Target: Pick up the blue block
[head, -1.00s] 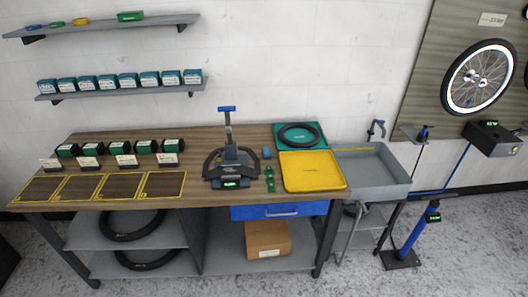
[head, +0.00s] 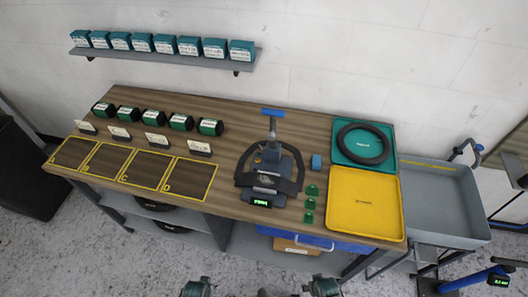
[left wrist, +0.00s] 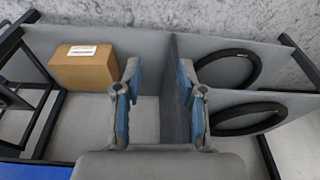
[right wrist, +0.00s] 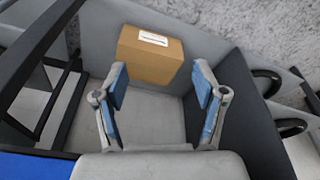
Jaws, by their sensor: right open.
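A small blue block (head: 316,162) sits on the wooden workbench (head: 225,145), just left of the teal tray (head: 345,133) and right of the black stand (head: 268,180). My left gripper (left wrist: 160,98) is open and empty in the left wrist view, its blue-padded fingers spread wide. My right gripper (right wrist: 160,92) is open and empty in the right wrist view. In the head view both grippers show only partly at the bottom edge, in front of the bench and far from the block. Neither wrist view shows the block.
A yellow tray (head: 365,200) lies in front of the teal tray, which holds a black tire (head: 363,144). Green pieces (head: 310,204) lie left of the yellow tray. A grey sink (head: 440,200) stands at right. The wrist views show the lower shelf with a cardboard box (right wrist: 150,58).

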